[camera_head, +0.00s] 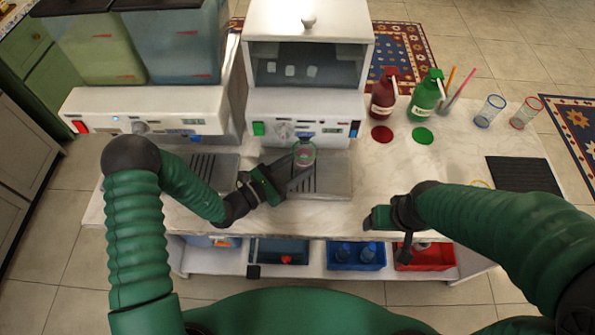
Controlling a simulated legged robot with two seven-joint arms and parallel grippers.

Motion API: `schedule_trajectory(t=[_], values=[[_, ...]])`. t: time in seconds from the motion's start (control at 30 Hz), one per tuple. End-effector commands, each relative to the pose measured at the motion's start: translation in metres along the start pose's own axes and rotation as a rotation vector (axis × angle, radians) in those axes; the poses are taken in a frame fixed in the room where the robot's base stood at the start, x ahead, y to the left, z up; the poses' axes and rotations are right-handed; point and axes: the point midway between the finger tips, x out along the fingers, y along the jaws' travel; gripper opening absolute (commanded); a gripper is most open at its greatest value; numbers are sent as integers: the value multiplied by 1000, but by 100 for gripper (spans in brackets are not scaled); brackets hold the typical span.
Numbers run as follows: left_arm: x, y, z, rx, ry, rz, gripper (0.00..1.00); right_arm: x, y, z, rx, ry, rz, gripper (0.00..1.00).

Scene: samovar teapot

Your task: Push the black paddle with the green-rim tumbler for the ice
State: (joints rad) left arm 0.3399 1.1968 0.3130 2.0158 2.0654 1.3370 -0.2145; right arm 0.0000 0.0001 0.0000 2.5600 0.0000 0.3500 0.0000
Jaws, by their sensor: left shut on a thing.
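The green-rim tumbler (304,154) is at the front of the white ice machine (308,95), above its grey drip tray (335,180). My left gripper (294,178) is shut on the tumbler from the front left. The black paddle (305,136) shows only as a small dark part just behind the tumbler's rim. I cannot tell whether the tumbler touches it. A few ice cubes (290,70) show behind the machine's window. My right gripper (380,222) is over the counter's front edge, away from the tumbler; its jaw opening is unclear.
A two-tank drink dispenser (150,110) stands left of the ice machine. Red (384,95) and green (426,96) pump bottles stand to the right. Blue-rim (489,111) and red-rim (525,113) tumblers stand farther right, behind a black mat (520,174). The counter's middle right is clear.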

Motion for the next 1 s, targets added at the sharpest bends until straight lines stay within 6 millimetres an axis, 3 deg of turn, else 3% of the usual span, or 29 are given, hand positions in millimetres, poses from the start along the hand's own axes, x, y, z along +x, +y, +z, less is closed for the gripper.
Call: schedule_trajectory(t=[1.0], values=[[13, 16, -1, 2, 0, 0, 9, 6, 0, 1, 0, 0, 0, 74]])
